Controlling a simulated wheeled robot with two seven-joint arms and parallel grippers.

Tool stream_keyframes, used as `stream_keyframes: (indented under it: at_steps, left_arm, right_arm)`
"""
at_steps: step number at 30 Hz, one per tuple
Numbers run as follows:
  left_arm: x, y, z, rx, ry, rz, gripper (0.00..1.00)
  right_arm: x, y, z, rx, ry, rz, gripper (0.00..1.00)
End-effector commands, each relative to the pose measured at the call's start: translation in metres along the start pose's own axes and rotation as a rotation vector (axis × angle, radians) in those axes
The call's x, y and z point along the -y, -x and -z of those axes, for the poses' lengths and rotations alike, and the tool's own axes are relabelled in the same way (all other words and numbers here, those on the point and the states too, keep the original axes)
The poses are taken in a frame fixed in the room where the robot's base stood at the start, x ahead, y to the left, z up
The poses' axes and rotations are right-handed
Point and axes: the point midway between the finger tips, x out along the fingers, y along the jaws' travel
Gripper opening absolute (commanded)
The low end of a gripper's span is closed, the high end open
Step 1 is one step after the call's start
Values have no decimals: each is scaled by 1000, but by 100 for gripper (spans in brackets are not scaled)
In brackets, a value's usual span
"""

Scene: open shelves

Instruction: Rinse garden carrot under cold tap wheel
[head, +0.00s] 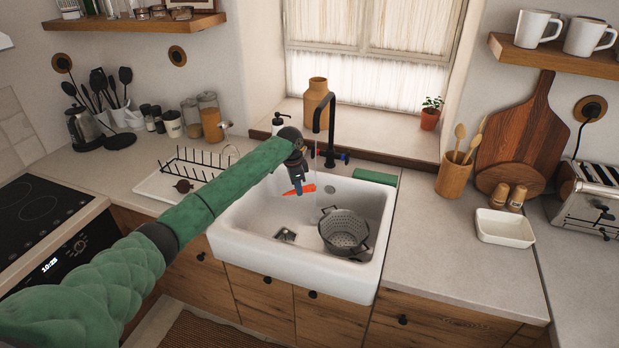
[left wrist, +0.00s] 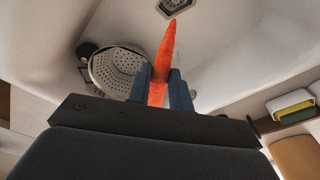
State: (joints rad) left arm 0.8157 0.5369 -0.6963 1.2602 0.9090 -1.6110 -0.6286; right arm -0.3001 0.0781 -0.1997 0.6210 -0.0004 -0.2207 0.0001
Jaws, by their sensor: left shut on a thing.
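An orange carrot (head: 300,190) is held over the white sink (head: 255,254), left of the thin stream from the tap. It also shows in the left wrist view (left wrist: 166,52), pointing away from between the fingers. My left gripper (head: 297,184) is shut on it. The black tap (head: 331,128) stands at the back of the sink, and water seems to run from its spout. A blue tap wheel (head: 345,157) shows at the right of its base, and a small red spot shows at its left. My right gripper is in neither view.
A grey colander (head: 344,229) stands in the right of the sink; it also shows in the left wrist view (left wrist: 116,70). A dish rack (head: 200,165) is left of the sink. A soap bottle (head: 279,124) and a tan vase (head: 316,102) stand behind.

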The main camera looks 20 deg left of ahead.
Motion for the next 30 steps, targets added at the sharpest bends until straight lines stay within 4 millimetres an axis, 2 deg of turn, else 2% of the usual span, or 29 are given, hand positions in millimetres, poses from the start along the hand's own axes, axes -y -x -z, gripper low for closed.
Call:
stream_keyframes:
  at_steps: [8,18,20,30]
  left_arm:
    - [0,0,0,0,0,0,0]
    - [-15,18,-5,0,-1,-1,0]
    - [-18,17,-7,0,-2,0,0]
    - [-37,35,-15,-1,-1,1,0]
  right_arm:
    - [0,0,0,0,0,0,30]
    - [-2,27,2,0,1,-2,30]
    - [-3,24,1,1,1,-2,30]
    - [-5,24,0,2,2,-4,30]
